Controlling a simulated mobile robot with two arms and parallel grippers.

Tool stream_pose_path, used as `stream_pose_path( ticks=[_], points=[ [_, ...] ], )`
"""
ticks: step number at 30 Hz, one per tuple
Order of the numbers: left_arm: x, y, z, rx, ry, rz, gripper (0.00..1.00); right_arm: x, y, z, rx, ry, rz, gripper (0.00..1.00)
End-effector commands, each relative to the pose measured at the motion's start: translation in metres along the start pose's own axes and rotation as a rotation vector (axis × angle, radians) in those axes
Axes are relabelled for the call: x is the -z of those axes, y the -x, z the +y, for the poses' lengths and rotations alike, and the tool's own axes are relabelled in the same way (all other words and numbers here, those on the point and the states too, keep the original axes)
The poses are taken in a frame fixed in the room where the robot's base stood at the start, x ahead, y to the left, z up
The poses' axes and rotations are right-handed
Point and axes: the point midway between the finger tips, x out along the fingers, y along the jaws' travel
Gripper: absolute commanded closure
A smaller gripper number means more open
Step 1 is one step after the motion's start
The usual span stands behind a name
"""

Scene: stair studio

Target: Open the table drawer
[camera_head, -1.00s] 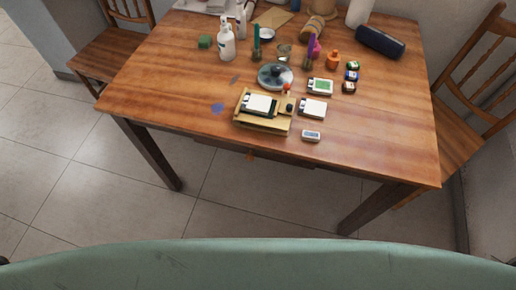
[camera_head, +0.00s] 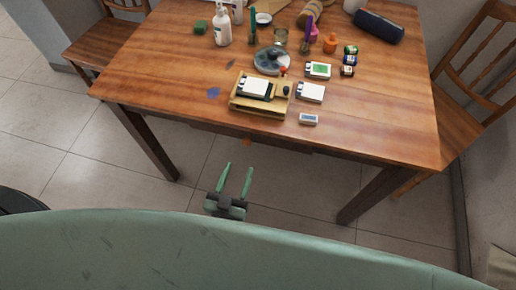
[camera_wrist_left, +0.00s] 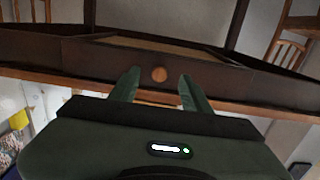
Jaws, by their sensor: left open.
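The wooden table (camera_head: 160,75) stands ahead of me. Its dark drawer front (camera_head: 285,146) is a narrow strip under the near edge, mostly hidden by the tabletop. A small round knob (camera_head: 248,141) shows below that edge. My left gripper (camera_head: 238,168) is open and empty, with both green fingers pointing at the table, a little short of the knob. In the left wrist view the round wooden knob (camera_wrist_left: 159,74) appears between the open fingertips, on the dark front (camera_wrist_left: 230,84). I see no contact with it. My right gripper is not in view.
On the tabletop are a wooden stand (camera_head: 259,107), a white bottle (camera_head: 222,25), a dark blue case (camera_head: 379,27) and several small items. Table legs (camera_head: 150,145) (camera_head: 372,195) flank the drawer. Wooden chairs (camera_head: 100,42) (camera_head: 465,105) stand left and right. Tiled floor lies below.

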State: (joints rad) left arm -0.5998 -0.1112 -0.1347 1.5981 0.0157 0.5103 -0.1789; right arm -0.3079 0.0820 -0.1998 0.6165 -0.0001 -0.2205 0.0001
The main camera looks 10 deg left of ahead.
Motion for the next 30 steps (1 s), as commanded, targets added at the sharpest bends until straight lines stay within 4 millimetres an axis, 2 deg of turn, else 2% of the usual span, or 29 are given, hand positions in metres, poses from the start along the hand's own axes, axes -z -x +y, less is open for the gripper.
stream_pose_path(
  ticks=[1,4,11,18,29,30],
  points=[
    [0.011,-0.001,-0.003,0.011,0.0,0.03,0.53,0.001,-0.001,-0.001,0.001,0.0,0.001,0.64],
    [0.021,-0.007,-0.004,0.019,-0.002,0.056,0.53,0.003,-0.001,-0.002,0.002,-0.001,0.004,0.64],
    [0.024,-0.043,-0.005,0.018,-0.002,0.057,0.53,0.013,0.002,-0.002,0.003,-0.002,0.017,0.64],
    [0.024,-0.073,-0.005,0.017,-0.001,0.054,0.53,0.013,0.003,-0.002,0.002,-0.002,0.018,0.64],
    [0.023,-0.08,-0.005,0.017,-0.002,0.051,0.53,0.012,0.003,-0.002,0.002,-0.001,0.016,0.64],
    [0.023,-0.08,-0.005,0.017,-0.001,0.051,0.61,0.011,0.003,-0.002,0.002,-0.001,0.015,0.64]
  ],
)
